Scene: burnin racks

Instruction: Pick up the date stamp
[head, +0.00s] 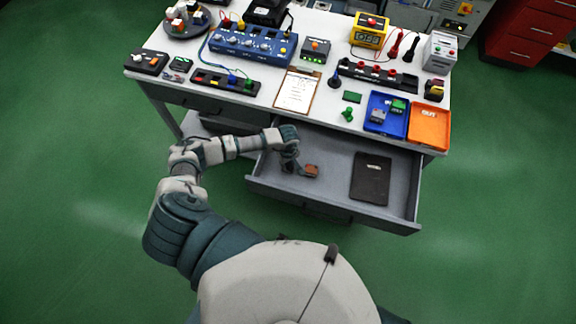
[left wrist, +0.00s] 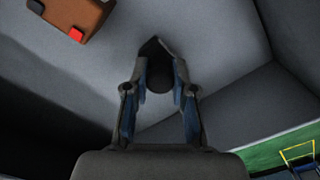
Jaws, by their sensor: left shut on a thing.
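My left gripper (head: 291,166) reaches down into the open drawer, near its left end. In the left wrist view its two fingers (left wrist: 160,88) are closed around a dark, rounded piece, which appears to be the date stamp (left wrist: 160,74). Only its dark end shows between the fingers; the fingers hide the rest. I cannot tell whether it touches the drawer floor. In the head view the gripper hides most of it. My right gripper is not in view.
The drawer (head: 335,157) is open below the bench. A brown block (head: 312,171) with red and black parts lies beside the gripper; it also shows in the wrist view (left wrist: 84,14). A black notebook (head: 371,179) lies further right. The crowded bench top overhangs behind.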

